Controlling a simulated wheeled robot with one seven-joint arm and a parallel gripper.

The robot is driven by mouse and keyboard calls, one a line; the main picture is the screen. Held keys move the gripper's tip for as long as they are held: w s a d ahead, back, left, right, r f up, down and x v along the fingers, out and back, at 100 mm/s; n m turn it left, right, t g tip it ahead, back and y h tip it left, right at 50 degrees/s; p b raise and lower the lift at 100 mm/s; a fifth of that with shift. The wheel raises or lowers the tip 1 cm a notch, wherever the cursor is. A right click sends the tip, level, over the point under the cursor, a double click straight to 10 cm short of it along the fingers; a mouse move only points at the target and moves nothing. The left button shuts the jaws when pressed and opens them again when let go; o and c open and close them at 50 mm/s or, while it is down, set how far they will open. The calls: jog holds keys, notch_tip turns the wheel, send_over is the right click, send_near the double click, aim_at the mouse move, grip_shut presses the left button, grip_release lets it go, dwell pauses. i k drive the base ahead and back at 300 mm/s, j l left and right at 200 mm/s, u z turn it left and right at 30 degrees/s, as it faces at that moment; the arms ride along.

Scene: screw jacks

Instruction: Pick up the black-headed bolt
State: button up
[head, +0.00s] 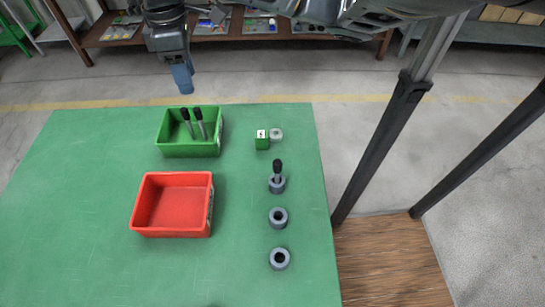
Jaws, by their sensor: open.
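Two black-headed bolts with grey shanks lean in the green bin (190,149): a left bolt (187,122) and a right bolt (200,123). Another black-headed bolt (277,167) stands upright in a grey ring-shaped base (277,185) on the table's right side. My gripper (183,82) hangs at the top of the picture, pointing down, above and beyond the green bin in this view. It is open and apart from all the bolts. The gap between its fingers is hard to make out from here.
The green table (90,200) carries an empty red bin (173,203). Two open grey bases, a middle one (278,218) and a near one (279,259), line the right side. A small green box (262,141) and a pale ring (276,134) sit behind. The table's left side is clear.

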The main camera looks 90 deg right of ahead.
aim_at(277, 164)
jog(key=k+j+z, duration=0.1)
jog(key=k+j, duration=0.45)
jog(key=k, duration=0.3)
jog(key=j+z, duration=0.05)
